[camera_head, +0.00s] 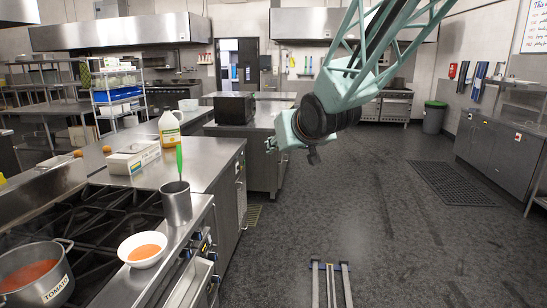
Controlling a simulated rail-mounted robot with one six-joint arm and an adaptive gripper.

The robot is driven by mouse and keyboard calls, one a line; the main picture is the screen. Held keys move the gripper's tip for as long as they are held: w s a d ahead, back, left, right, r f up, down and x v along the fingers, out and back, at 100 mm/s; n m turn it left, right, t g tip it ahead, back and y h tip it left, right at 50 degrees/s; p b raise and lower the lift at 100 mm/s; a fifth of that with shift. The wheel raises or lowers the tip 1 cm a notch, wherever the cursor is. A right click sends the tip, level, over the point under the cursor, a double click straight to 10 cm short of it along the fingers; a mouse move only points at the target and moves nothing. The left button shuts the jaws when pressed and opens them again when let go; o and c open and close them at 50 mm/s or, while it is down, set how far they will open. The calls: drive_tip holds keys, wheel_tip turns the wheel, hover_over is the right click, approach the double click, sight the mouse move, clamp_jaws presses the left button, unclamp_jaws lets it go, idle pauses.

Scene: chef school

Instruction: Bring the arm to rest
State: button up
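My arm, a pale teal lattice link with a thick black joint, reaches down from the top of the head view to the middle. Its lower end hangs in the air in front of the dark box on the far counter, with teal housings on the left and a small dark part below. I cannot make out gripper fingers there, so its opening is unclear. I see nothing held at this end.
On the left are a stove with a tomato pot (39,279), a white bowl (143,250) of red sauce, a metal canister (177,204) with a green-handled utensil, a white carton (133,157) and a yellow-labelled jug (170,129). The floor (400,235) at right is open.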

drive_tip(key=s+d+m+g+h, duration=0.1)
drive_tip(key=s+d+g+h, duration=0.1)
drive_tip(key=s+d, duration=0.85)
drive_tip(key=s+d+f+m+g, duration=0.1)
drive_tip(key=s+d+f+g, duration=0.1)
drive_tip(key=s, duration=1.3)
drive_tip(key=s+d+f+m+g+h, duration=0.1)
drive_tip(key=s+d+g, duration=0.1)
drive_tip(key=s, duration=1.2)
drive_tip(key=s+d+f+g, duration=0.1)
drive_tip(key=s+d, duration=0.3)
drive_tip(key=s, duration=1.1)
drive_tip(key=shift+s+f+m+g, duration=0.35)
drive_tip(key=shift+f+m+g, duration=0.05)
drive_tip(key=shift+f, duration=0.45)
